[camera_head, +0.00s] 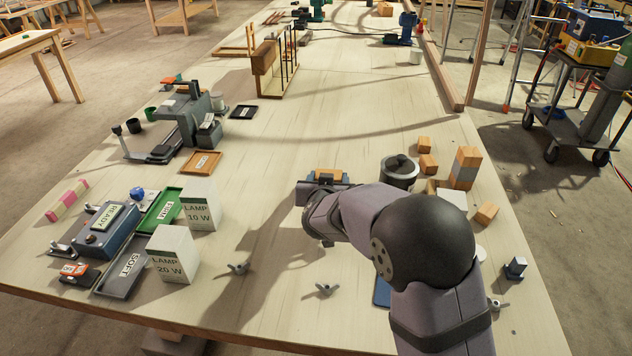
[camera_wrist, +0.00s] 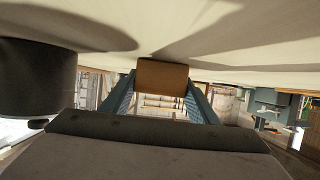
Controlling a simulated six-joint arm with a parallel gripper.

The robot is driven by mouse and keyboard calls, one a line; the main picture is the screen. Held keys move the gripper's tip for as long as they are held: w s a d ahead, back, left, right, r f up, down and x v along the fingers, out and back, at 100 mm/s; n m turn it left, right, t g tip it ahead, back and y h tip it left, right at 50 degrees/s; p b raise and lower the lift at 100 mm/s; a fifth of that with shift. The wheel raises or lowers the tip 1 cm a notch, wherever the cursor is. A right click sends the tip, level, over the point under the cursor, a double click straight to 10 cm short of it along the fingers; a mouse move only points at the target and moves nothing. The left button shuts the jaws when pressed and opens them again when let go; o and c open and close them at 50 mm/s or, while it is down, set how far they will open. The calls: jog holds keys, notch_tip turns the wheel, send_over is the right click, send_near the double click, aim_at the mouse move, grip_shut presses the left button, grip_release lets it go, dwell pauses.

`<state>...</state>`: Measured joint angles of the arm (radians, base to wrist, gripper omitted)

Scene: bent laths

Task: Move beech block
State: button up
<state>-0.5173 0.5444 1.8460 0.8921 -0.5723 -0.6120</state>
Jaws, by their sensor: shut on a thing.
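My gripper (camera_wrist: 161,90) is shut on a brown wooden block, the beech block (camera_wrist: 162,75), which sits between its two blue-grey fingers in the wrist view. In the head view the block (camera_head: 328,173) shows as a small orange-brown piece at the far end of my arm, near the middle of the table. My arm hides part of the block and most of the fingers there. I cannot tell whether the block touches the table.
A dark round pot (camera_head: 400,172) stands close to the right of my gripper. Wooden blocks (camera_head: 465,167) stand farther right. Two lamp boxes (camera_head: 199,207) and a green tray (camera_head: 160,211) are at the left. The table between the orange tray (camera_head: 202,163) and my gripper is mostly clear.

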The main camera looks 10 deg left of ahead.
jog(key=shift+d+b, duration=0.8)
jog(key=shift+d, duration=1.25)
jog(key=o, duration=1.1)
jog(key=shift+o, duration=0.2)
jog(key=shift+s, duration=0.1)
jog(key=shift+v, duration=3.6)
jog(key=shift+d+r+p, duration=0.1)
jog(key=shift+r+p, duration=0.05)
jog(key=shift+p, duration=0.15)
